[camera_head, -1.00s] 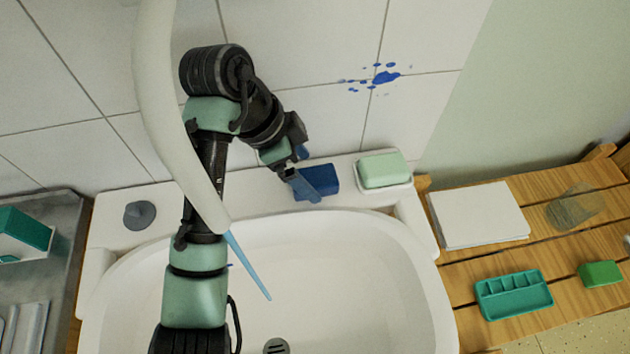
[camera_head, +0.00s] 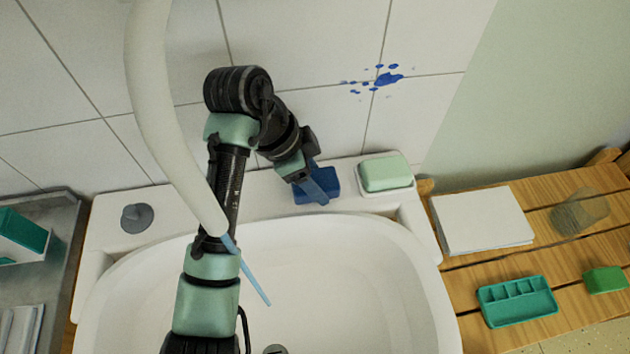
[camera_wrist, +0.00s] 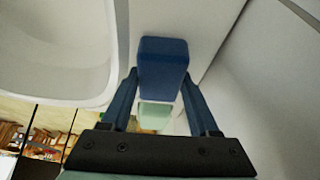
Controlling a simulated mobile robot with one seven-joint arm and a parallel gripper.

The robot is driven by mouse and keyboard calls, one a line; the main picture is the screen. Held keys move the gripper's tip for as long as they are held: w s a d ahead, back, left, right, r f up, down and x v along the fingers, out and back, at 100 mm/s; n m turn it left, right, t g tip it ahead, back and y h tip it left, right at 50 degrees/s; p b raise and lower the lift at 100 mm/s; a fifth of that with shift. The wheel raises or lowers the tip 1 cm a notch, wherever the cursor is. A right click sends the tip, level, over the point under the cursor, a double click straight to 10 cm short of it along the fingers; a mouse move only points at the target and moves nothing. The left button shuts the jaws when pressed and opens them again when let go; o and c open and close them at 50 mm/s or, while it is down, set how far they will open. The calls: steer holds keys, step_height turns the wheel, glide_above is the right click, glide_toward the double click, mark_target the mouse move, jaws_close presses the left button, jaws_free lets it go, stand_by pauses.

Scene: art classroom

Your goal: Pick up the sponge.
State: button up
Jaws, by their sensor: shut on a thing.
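The blue sponge (camera_head: 331,177) is a small block at the back ledge of the white sink, in front of the tiled wall. It also shows in the wrist view (camera_wrist: 163,66), between the fingertips. My gripper (camera_head: 317,190) reaches down to it, with its blue fingers shut on the sponge's sides. The gripper also shows in the wrist view (camera_wrist: 161,78). The sponge seems to be at ledge height; whether it touches the ledge is hard to tell.
A pale green soap bar (camera_head: 385,173) in a white dish stands just right of the sponge. The white faucet (camera_head: 160,110) arches over the basin (camera_head: 350,270), left of my forearm. A wooden bench (camera_head: 555,230) at the right holds paper and a teal tray (camera_head: 517,301).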

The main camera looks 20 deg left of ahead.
mark_target(320, 178)
steer(key=shift+r, duration=0.45)
steer(key=v, duration=0.1)
steer(key=p+v, duration=0.1)
steer(key=v, duration=0.1)
steer(key=shift+w+d+r, duration=0.15)
steer(key=shift+w+d, duration=0.05)
steer(key=s+a+p, duration=0.1)
steer(key=s+a, duration=0.2)
steer(key=a, duration=0.1)
steer(key=s+a+p, duration=0.1)
steer(key=s+a, duration=0.3)
steer(key=a, duration=0.1)
steer(key=s+a, duration=0.3)
steer(key=a, duration=0.2)
steer(key=shift+s+f+p, duration=0.15)
steer(key=shift+f+p, duration=0.05)
steer(key=shift+p, duration=0.2)
